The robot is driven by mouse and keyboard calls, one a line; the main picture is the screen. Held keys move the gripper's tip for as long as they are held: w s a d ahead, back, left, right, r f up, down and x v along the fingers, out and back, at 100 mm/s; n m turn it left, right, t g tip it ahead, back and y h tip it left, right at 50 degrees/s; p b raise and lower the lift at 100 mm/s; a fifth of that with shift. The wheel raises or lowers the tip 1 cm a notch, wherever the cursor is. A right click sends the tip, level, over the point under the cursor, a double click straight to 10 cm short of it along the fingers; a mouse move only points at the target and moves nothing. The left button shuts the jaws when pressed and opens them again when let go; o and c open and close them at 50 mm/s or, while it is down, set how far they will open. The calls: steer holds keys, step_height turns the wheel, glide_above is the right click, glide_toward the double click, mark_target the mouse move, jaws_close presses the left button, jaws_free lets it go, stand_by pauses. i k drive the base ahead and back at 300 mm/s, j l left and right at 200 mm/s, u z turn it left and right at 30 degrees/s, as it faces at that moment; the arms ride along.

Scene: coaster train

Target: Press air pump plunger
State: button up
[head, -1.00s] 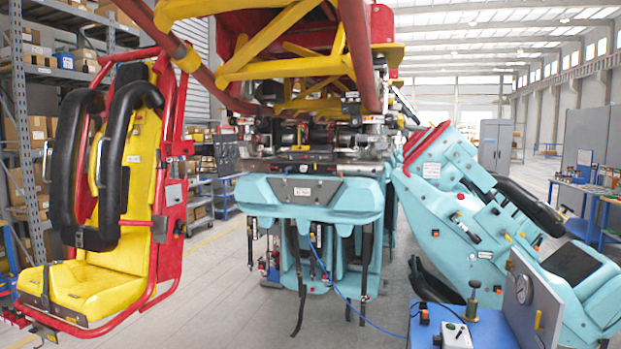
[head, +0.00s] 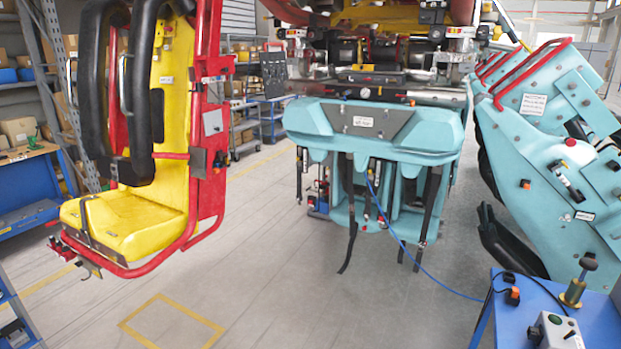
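A small pump-like device (head: 573,292) with a brass body stands on a blue table at the lower right of the head view. A dark round knob (head: 588,264) tops it on a short rod, and the rod shows above the body. I take this knob for the plunger, but no label shows. My gripper is not in view, and nothing touches the knob.
The blue table (head: 600,318) also holds a grey control box (head: 556,330) and a blue hose. A teal seat unit (head: 545,180) leans behind it. A teal coaster car (head: 375,130) stands mid-view; a yellow seat (head: 130,215) hangs left. The floor between is clear.

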mark_target(587, 265)
steer(key=i+j, duration=0.1)
steer(key=i, duration=2.2)
steer(key=i+j+z, duration=0.2)
steer(key=i, duration=0.35)
steer(key=i+j+z, duration=0.2)
steer(key=i, duration=0.35)
steer(key=l+z, duration=0.1)
steer(key=z, duration=0.4)
steer(key=l+z, duration=0.1)
steer(key=z, duration=0.35)
steer(key=i+z, duration=0.1)
steer(key=z, duration=0.4)
steer(key=i+z, duration=0.1)
steer(key=z, duration=0.4)
steer(key=l+z, duration=0.1)
steer(key=z, duration=0.4)
steer(key=i+j, duration=0.05)
